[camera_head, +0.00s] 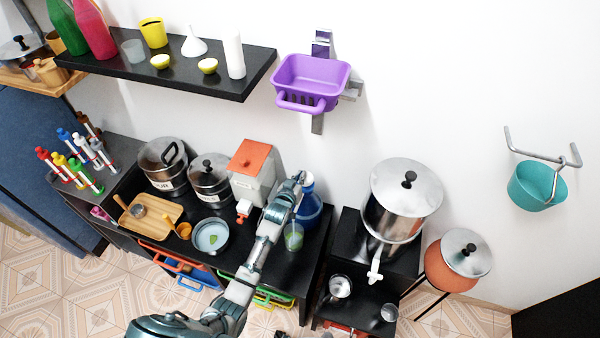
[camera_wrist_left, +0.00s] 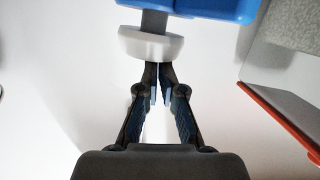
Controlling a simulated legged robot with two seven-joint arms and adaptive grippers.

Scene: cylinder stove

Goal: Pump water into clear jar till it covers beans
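A blue water jug (camera_head: 308,205) stands on the black counter behind my left arm. The wrist view shows its blue body (camera_wrist_left: 215,8) and a white round pump knob (camera_wrist_left: 150,43) on a grey stem. My left gripper (camera_head: 300,178) is at the jug's top, partly overlapping it. In the wrist view my left gripper (camera_wrist_left: 158,75) has its fingertips together right at the knob, with nothing between them. I cannot tell whether they press it. A clear jar (camera_head: 293,238) with greenish contents stands in front of the jug; its water level is too small to make out. My right gripper is not in view.
A clear dispenser with an orange lid (camera_head: 252,158) stands left of the jug. A bowl (camera_head: 211,236), a wooden tray (camera_head: 150,212) and steel pots (camera_head: 164,165) are further left. A large steel urn (camera_head: 402,205) stands at right. A purple basket (camera_head: 310,82) hangs above.

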